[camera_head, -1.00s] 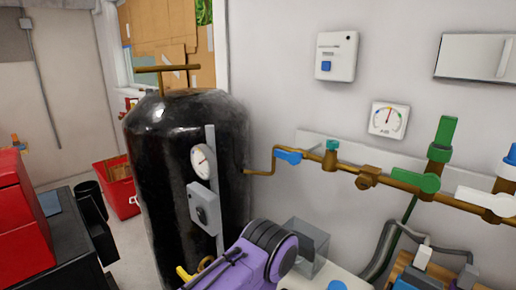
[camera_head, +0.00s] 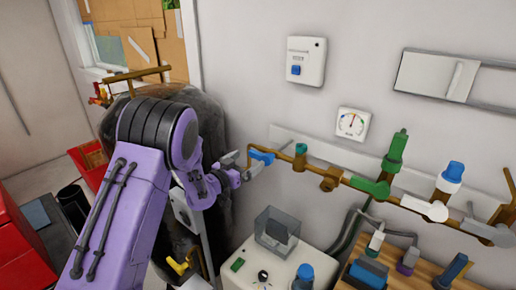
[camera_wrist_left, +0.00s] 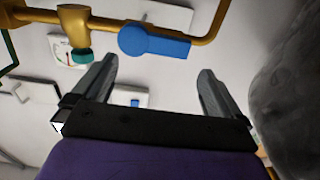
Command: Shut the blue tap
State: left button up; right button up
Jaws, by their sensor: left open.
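The blue tap (camera_head: 262,157) is a blue lever handle at the left end of a brass pipe on the wall. In the left wrist view the blue tap (camera_wrist_left: 154,42) lies along the pipe, beyond the fingertips and between their lines. My left gripper (camera_head: 243,165) is open and empty, with its fingers close to the tap's handle in the head view. In the left wrist view both fingers of the gripper (camera_wrist_left: 158,80) stand wide apart, and I see no contact with the tap. My right gripper is not in view.
A green tap (camera_head: 372,188) and a white tap (camera_head: 424,208) sit further right on the pipe. The black tank (camera_head: 213,130) stands left, behind my arm. A clear box (camera_head: 276,233) stands on a white cabinet (camera_head: 240,284) below. A gauge (camera_head: 351,123) hangs above the pipe.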

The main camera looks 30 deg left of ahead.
aim_at(257, 154)
pick_arm(q)
jog(key=w, duration=0.2)
jog(key=w+p, duration=0.1)
jog(key=w, duration=0.1)
jog(key=w+p, duration=0.1)
jog(key=w, duration=0.2)
jog(key=shift+d, duration=0.25)
jog(key=shift+c, duration=0.3)
